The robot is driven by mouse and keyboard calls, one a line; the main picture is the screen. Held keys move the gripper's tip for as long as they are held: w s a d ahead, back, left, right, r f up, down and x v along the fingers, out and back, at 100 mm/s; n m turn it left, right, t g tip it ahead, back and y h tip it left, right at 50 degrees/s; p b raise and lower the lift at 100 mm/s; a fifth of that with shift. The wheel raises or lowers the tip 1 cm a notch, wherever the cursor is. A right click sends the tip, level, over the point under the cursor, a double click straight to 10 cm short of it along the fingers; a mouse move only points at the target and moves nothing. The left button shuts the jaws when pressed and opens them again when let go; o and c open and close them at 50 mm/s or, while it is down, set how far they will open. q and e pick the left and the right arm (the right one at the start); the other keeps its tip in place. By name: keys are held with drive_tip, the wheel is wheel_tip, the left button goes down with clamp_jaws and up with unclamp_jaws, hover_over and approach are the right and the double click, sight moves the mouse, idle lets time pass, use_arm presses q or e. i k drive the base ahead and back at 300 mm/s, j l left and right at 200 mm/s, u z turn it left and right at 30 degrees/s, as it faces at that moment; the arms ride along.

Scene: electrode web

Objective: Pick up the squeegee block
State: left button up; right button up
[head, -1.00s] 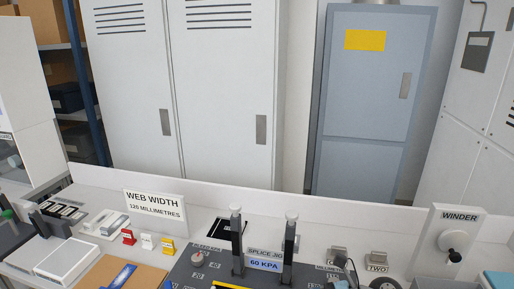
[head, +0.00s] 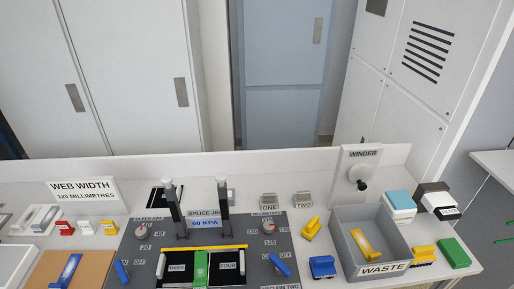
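No block in the head view carries a readable squeegee label, so I cannot tell for sure which one is the squeegee block. Candidates at the right are a white block with a light-blue top (head: 399,203), a blue block (head: 322,267), a yellow block (head: 311,228), another yellow block (head: 424,256) and a green block (head: 454,253). All rest on the white bench. Neither of my grippers is in view.
The splice jig (head: 142,262) has two dark upright posts. The grey waste bin (head: 397,249) holds a yellow piece (head: 363,245). The winder (head: 358,180) stands behind the bin. A brown board (head: 100,268) and the web width sign (head: 82,190) are at the left.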

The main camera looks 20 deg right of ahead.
sight(312, 229)
drive_tip(key=z, duration=1)
